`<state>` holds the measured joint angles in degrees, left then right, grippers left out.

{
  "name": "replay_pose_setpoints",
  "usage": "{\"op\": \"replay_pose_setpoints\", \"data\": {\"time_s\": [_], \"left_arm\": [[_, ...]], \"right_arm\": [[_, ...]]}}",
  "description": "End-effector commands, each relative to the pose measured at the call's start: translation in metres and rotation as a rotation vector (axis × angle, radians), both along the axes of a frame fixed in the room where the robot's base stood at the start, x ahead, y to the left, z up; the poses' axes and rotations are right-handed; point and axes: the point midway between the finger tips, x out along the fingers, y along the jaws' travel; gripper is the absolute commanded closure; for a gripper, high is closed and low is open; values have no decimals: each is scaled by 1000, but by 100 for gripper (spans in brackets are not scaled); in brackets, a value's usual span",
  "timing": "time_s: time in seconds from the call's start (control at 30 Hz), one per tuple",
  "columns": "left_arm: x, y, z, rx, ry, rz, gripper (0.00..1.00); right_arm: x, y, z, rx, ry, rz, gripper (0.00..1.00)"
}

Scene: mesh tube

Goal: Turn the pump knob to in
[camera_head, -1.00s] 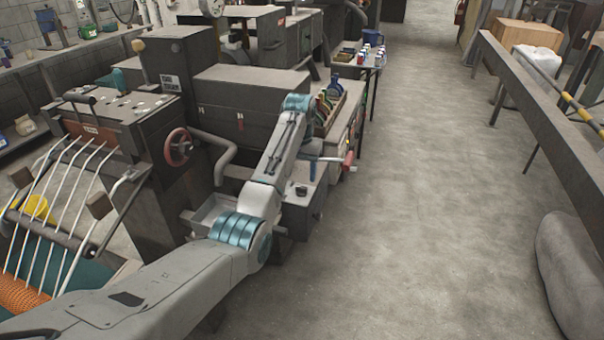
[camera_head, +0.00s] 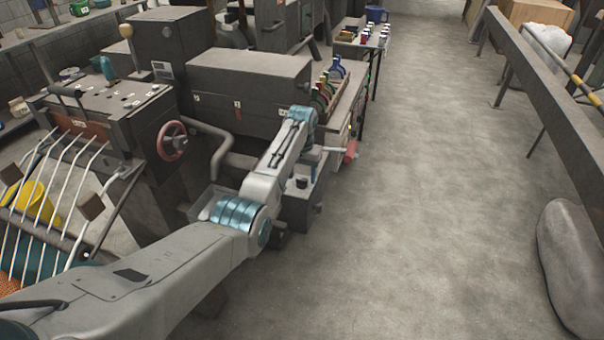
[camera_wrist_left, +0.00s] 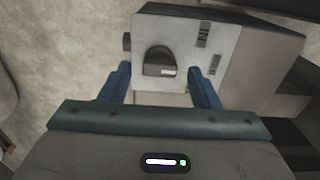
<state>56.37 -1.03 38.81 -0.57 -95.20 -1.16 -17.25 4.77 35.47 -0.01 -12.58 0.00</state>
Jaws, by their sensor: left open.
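The pump box (camera_head: 297,212) is a grey box low beside the machine, with a black knob (camera_head: 302,183) on its top. In the left wrist view the black knob (camera_wrist_left: 160,62) is rounded on one side, with a small pale mark at its lower edge. My right gripper is not in view.
A red handle (camera_head: 350,152) sticks out just beyond my left wrist. A machine with a red handwheel (camera_head: 171,141) and a curved pipe (camera_head: 224,150) stands to the left. A long grey beam (camera_head: 545,85) runs along the right. The floor (camera_head: 420,200) between is clear.

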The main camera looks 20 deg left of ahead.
Motion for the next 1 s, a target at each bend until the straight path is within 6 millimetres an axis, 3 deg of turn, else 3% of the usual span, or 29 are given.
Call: {"op": "replay_pose_setpoints", "data": {"time_s": [0.13, 0.4, 0.63, 1.0], "left_arm": [[0, 0, -8, 0, 0, 0, 44], [0, 0, -9, 0, 0, 0, 46], [0, 0, -9, 0, 0, 0, 88], [0, 0, -7, 0, 0, 60, 88]], "right_arm": [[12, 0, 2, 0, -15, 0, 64], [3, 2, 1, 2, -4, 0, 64], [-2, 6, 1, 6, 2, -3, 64], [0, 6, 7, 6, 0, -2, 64]]}}
